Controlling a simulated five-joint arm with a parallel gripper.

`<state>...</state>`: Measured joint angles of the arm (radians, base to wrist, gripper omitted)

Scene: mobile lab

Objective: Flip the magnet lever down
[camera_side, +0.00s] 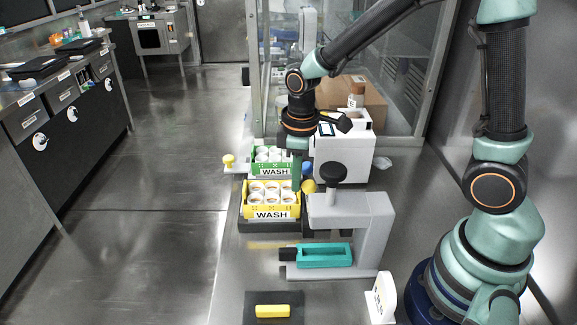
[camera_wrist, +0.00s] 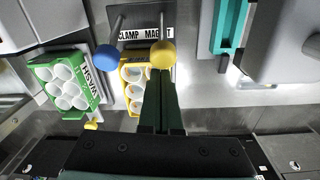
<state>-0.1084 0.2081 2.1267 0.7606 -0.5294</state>
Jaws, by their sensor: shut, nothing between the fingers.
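The magnet lever has a yellow ball knob (camera_wrist: 163,54) on a thin metal rod, in front of a label partly reading "MAGNET" in the wrist view. A second lever with a blue ball knob (camera_wrist: 107,58) stands left of it, by the word "CLAMP". In the side view the blue knob (camera_side: 309,186) and part of the yellow knob (camera_side: 307,168) show just right of my gripper. My gripper (camera_wrist: 161,78) is shut and empty, pointing at the yellow knob. Its tips overlap the knob's lower edge in the wrist view; I cannot tell whether they touch.
A yellow WASH rack (camera_side: 272,212) and a green WASH rack (camera_side: 263,168) hold white round pieces close to my gripper's left. A grey stand with a black knob (camera_side: 334,177) and a teal tray (camera_side: 325,256) lie in front. A white box device (camera_side: 343,157) stands behind right.

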